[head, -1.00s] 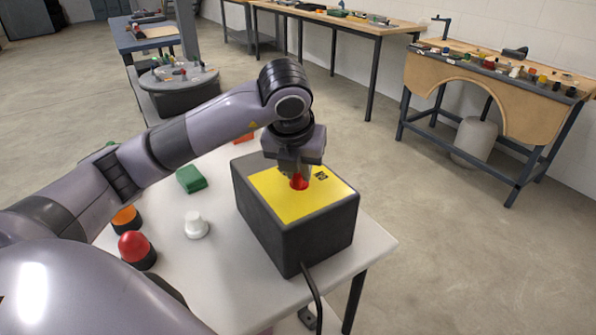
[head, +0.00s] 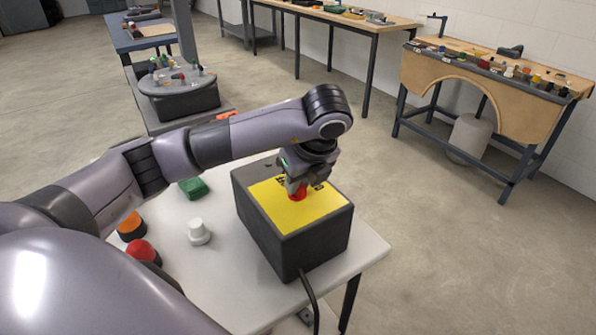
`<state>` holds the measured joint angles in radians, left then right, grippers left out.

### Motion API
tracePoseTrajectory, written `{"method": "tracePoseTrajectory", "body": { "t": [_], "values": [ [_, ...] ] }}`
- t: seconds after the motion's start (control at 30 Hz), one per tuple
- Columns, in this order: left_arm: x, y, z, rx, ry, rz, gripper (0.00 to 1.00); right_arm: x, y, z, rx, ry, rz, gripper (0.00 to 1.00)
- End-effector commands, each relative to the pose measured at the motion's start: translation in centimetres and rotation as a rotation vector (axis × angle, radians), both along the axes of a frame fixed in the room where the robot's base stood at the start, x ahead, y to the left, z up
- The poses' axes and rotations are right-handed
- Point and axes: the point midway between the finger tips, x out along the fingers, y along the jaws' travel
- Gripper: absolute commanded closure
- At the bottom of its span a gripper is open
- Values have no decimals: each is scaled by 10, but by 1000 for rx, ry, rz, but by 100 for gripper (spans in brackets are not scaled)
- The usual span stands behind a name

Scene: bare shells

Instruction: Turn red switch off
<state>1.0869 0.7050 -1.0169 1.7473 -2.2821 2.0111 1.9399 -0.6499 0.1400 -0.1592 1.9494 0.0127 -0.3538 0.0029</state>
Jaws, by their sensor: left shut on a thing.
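The red switch (head: 297,195) sits on the yellow top plate (head: 277,213) of a dark box (head: 292,247) on the white table. My left gripper (head: 296,188) points down at the switch from above. It is shut on the red switch, and its fingers hide part of it. Dark lettering on the yellow plate is partly hidden behind the gripper. My right gripper is not in view.
On the white table (head: 222,291) stand a white knob (head: 199,232), a green block (head: 192,187), an orange-topped button (head: 130,222) and a red-domed button (head: 142,249). A black cable (head: 309,290) runs from the box. Workbenches stand farther back.

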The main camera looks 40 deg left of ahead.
Motion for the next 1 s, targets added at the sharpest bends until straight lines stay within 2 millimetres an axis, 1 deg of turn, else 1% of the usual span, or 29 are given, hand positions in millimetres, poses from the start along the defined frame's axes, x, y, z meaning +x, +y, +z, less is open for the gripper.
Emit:
{"method": "tracePoseTrajectory", "body": {
  "t": [0.03, 0.2, 0.67, 0.7, 0.77, 1.0],
  "values": [
    [-2, -1, -1, -2, 11, 14, 100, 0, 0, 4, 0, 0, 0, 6],
    [-2, -1, -2, -2, 10, 55, 100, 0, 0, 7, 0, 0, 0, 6],
    [-1, -1, -4, -1, 10, 71, 100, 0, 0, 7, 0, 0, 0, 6],
    [-1, -1, -4, -1, 10, 71, 75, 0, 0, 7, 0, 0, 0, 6],
    [-1, -1, -4, -2, 9, 70, 56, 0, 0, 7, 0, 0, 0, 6],
    [0, -1, -2, -2, 4, 68, 55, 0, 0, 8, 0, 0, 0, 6]
  ]
}}
